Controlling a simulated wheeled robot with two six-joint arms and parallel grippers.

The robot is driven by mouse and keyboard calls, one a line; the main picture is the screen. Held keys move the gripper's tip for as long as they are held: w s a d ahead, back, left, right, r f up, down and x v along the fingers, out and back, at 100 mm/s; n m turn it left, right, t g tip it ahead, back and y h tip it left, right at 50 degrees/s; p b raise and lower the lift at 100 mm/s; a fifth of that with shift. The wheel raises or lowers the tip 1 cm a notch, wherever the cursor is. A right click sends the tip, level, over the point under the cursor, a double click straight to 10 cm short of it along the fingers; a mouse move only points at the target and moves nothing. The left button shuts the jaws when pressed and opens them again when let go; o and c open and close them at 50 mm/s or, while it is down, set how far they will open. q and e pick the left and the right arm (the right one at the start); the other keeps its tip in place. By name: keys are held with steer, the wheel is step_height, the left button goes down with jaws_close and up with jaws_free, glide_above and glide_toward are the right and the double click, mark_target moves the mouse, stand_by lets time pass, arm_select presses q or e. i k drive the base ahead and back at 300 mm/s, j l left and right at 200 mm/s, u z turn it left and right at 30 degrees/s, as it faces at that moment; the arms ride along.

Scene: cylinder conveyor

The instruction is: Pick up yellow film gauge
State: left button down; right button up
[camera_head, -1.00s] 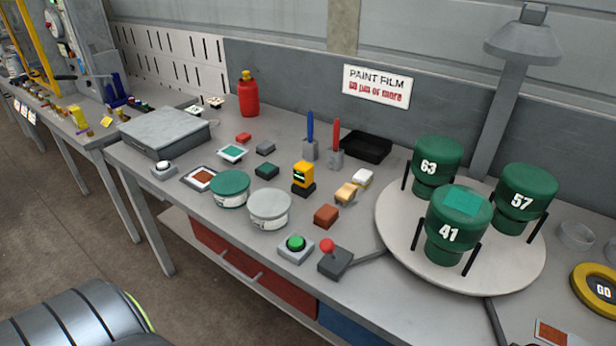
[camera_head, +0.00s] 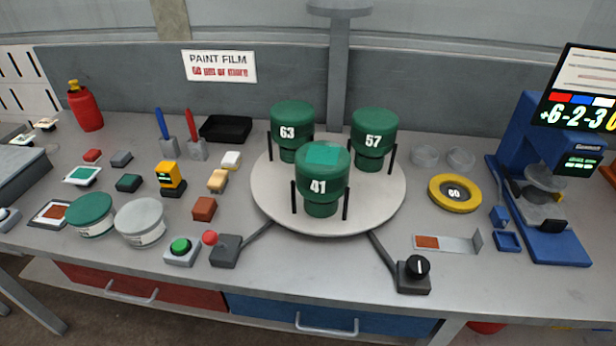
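The yellow film gauge (camera_head: 171,176) stands upright on the bench, left of the middle. It has a small dark display with green marks and a dark base. A dark green block (camera_head: 128,183) lies to its left and a tan block (camera_head: 217,181) to its right. The green-lidded can (camera_head: 90,215) and the grey-lidded can (camera_head: 140,222) stand in front of it. Neither of my grippers shows in the head view, so nothing is seen touching the gauge.
A round turntable (camera_head: 265,203) bears green cylinders marked 63, 57 and 41 (camera_head: 318,187). A black tray (camera_head: 226,129) and two brush holders stand behind the gauge.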

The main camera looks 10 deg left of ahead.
mark_target(168, 175)
steer(key=i+j, duration=0.1)
steer(key=j, duration=0.25)
steer(key=i+j+u, duration=0.1)
steer(key=j, duration=0.3)
steer(key=i+j, duration=0.1)
steer(key=j, duration=0.25)
steer(key=i+j, duration=0.15)
steer(key=j, duration=0.2)
steer(key=i+j+u, duration=0.1)
steer(key=j, duration=0.3)
